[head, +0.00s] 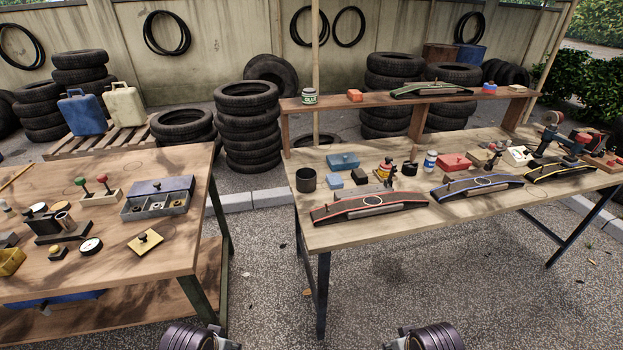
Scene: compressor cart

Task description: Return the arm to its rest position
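Only a dark, ribbed part of each of my two arms shows, cut off by the bottom edge of the head view. One is left of the middle and the other is right of it. Both are low in front of the tables and apart from them. The fingers of my left and right grippers do not show, so whether they hold anything is hidden.
A left workbench (115,172) carries gauges, a grey parts tray (157,205) and small fittings. A right workbench (345,238) carries several curved tools, boxes and drills, with a raised shelf (330,105) behind. Paved ground (262,265) between them is open. Tyre stacks (250,125) stand behind.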

